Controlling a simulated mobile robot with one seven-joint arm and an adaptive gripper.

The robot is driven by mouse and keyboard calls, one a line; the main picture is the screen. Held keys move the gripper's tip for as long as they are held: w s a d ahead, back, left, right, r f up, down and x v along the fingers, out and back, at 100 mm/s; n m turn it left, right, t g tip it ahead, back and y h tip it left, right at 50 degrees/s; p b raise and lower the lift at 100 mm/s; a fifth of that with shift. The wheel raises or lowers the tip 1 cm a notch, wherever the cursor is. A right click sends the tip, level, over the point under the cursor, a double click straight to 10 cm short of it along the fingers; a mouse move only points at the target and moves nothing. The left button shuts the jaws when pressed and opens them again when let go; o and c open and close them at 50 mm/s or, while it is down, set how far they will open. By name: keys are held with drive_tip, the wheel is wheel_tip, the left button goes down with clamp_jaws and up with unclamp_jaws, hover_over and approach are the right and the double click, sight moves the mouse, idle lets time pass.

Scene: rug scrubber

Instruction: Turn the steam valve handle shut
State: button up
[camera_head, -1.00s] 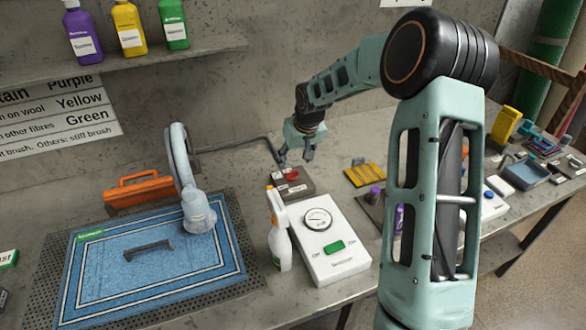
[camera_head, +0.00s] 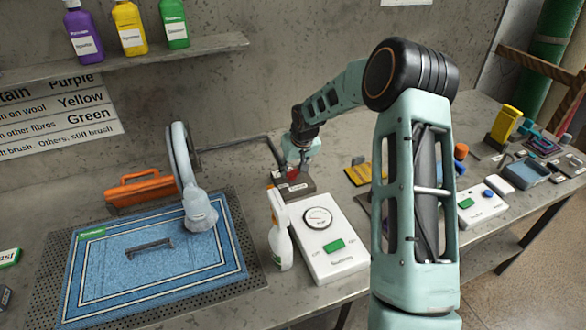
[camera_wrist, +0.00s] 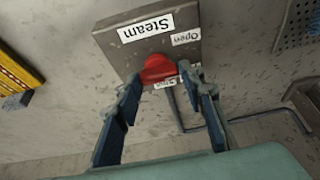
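The steam valve is a grey-brown box (camera_head: 303,188) on the workbench, right of the rug and behind the white gauge unit. The box also shows in the wrist view (camera_wrist: 195,22), with a "Steam" label and an "Open" label; another label beside the handle is partly hidden. Its red handle (camera_wrist: 160,69) lies between my fingertips in the wrist view. My gripper (camera_head: 298,168) is at the box top in the head view and hides part of the handle. In the wrist view my gripper (camera_wrist: 158,80) has its fingers apart, on either side of the handle. Contact cannot be told.
A white spray bottle (camera_head: 279,235) and the gauge unit (camera_head: 335,262) stand in front of the valve. The hose-like wand (camera_head: 184,165) rises over the blue rug (camera_head: 110,275) at left. A yellow piece (camera_head: 358,174) lies to the right. A dark pipe runs along the wall behind.

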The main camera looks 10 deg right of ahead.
drive_tip(key=c, duration=0.6)
